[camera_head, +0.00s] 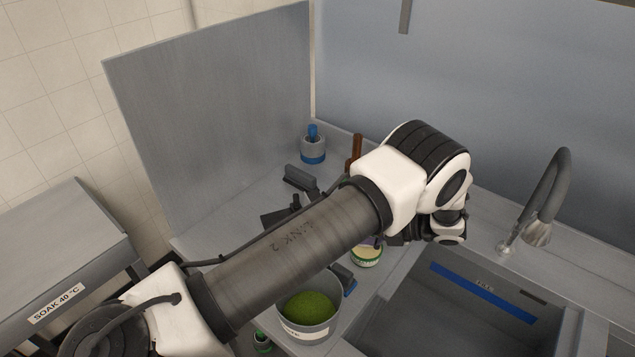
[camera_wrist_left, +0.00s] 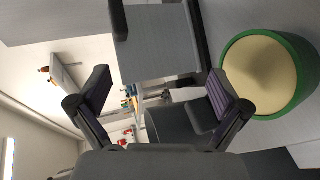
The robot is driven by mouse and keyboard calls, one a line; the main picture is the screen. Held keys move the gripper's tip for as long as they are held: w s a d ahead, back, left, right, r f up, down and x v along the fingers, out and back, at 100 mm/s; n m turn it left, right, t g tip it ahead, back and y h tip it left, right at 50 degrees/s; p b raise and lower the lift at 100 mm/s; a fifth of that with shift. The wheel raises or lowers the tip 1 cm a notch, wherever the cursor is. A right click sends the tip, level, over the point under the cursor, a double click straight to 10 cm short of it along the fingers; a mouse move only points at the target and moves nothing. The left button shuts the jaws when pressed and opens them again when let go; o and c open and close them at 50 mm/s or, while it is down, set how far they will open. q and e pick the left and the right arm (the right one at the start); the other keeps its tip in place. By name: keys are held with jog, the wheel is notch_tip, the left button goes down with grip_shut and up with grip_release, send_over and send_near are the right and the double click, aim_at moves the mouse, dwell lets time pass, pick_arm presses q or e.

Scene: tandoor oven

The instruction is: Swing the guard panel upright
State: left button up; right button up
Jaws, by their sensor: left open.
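The guard panel (camera_head: 215,115) is a large flat grey sheet at the left side of the counter in the head view. It stands close to upright; its exact tilt is hard to judge. My left arm crosses in front, and my left gripper (camera_head: 405,235) is mostly hidden under its wrist, well to the right of the panel. In the left wrist view my left gripper (camera_wrist_left: 160,98) has its fingers wide apart, with nothing held. A grey flat surface (camera_wrist_left: 158,42) shows beyond the fingers; I cannot tell what it belongs to. My right gripper is out of view.
A green-rimmed cream tub (camera_wrist_left: 262,75) is beside the left gripper; it also shows in the head view (camera_head: 366,257). A pot of green contents (camera_head: 307,308) is at the front. A sink (camera_head: 455,310) and tap (camera_head: 540,205) are right. A blue-topped holder (camera_head: 312,147) stands behind.

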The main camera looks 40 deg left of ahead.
pick_arm(q)
jog(key=shift+s+a+f, duration=0.1)
jog(key=shift+a, duration=0.2)
jog(key=shift+s+a, duration=0.2)
jog(key=shift+s, duration=0.05)
jog(key=shift+w+d, duration=0.1)
jog(key=shift+w, duration=0.05)
jog(key=b+v, duration=0.2)
jog(key=v, duration=0.8)
